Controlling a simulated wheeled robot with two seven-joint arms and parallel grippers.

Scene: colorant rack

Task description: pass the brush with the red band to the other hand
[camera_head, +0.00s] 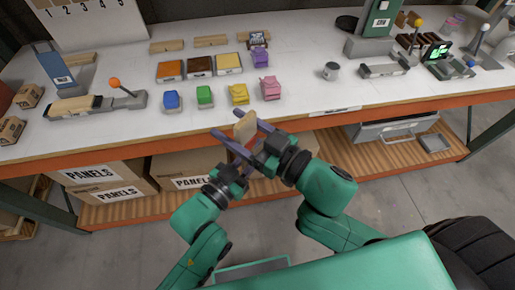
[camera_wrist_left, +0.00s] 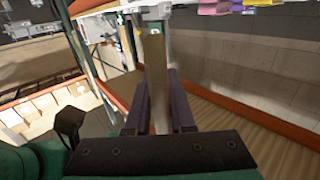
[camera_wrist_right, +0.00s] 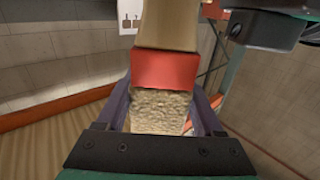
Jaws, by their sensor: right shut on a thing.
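The brush (camera_head: 245,126) has a tan handle, a red band (camera_wrist_right: 165,70) and pale bristles (camera_wrist_right: 160,110). It is held in front of the table's front edge. My right gripper (camera_head: 239,125) is shut on it, with its fingers beside the bristles and band in the right wrist view. My left gripper (camera_wrist_left: 160,85) is close below, its fingers on either side of the tan brush piece (camera_wrist_left: 155,80) in the left wrist view. These fingers look apart, and I cannot tell whether they touch it.
The white table (camera_head: 300,100) has an orange front edge. Blue (camera_head: 171,100), green (camera_head: 205,96), yellow (camera_head: 239,94) and pink (camera_head: 270,89) containers stand behind the grippers. Cardboard boxes (camera_head: 105,180) sit on the lower shelf. The space in front of the table is open.

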